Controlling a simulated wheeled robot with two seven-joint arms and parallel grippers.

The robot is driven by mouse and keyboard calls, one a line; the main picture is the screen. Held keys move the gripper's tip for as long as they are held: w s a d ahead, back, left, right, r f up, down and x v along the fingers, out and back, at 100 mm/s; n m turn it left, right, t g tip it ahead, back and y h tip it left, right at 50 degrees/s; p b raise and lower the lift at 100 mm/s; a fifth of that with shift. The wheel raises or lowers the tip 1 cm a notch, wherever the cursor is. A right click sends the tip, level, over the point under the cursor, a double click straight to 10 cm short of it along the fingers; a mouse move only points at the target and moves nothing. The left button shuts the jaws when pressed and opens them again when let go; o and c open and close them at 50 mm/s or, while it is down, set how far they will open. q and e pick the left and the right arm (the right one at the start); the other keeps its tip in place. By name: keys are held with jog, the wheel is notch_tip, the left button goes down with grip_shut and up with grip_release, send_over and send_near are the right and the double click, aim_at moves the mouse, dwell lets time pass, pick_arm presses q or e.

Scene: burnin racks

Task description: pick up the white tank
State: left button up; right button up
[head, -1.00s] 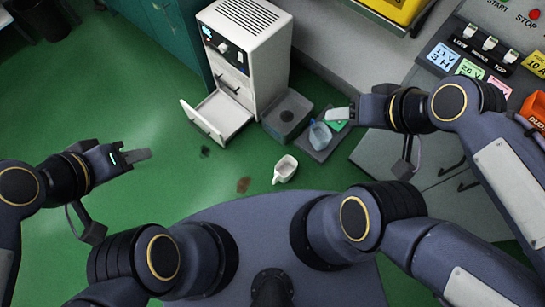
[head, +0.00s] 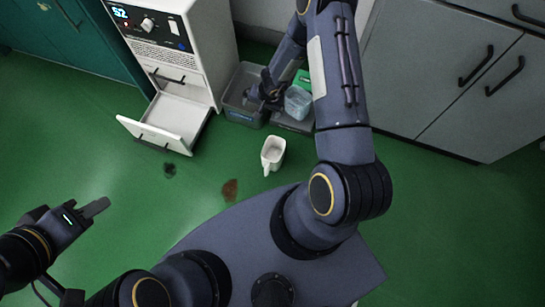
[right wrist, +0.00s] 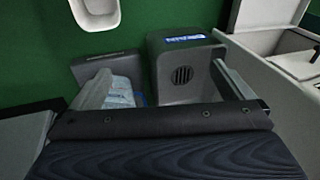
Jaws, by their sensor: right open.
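The white tank (head: 273,153), a small open container with a handle, stands on the green floor in front of the machine. Its edge also shows at the top left of the right wrist view (right wrist: 95,14). My right gripper (head: 262,95) is open, low over the grey box (head: 241,112) behind the tank, and apart from the tank. In the right wrist view its two fingers are spread, with the grey box's grille (right wrist: 181,75) between them. A translucent bluish tank (head: 298,103) is beside it, partly hidden by my arm. My left gripper (head: 95,208) is over bare floor at the left; its jaw gap is unclear.
A white machine (head: 190,45) with a lit display stands behind, its lower drawer (head: 165,128) pulled out. The bluish tank sits on a dark base (head: 290,123). Grey cabinets (head: 440,75) line the right. Dark stains mark the floor, which is otherwise clear around the white tank.

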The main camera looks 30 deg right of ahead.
jog(key=s+f+g+b, duration=0.1)
jog(key=s+f+b, duration=0.1)
jog(key=f, duration=0.5)
jog(key=s+f+g+b, duration=0.1)
jog(key=s+f, duration=0.3)
jog(key=f, duration=0.4)
jog(key=s+f+g+h+b, duration=0.1)
jog(key=s+f+b, duration=0.2)
jog(key=f, duration=0.4)
jog(key=shift+a+f+m, duration=0.25)
jog(key=shift+f+m, duration=0.05)
jog(key=shift+f+b, duration=0.4)
jog(key=shift+f, duration=0.1)
pick_arm(q)
notch_tip(320, 180, down, 8)
jog(key=shift+f, duration=0.2)
pick_arm(e)
jog(key=shift+w+r, duration=0.1)
jog(key=c, duration=1.1)
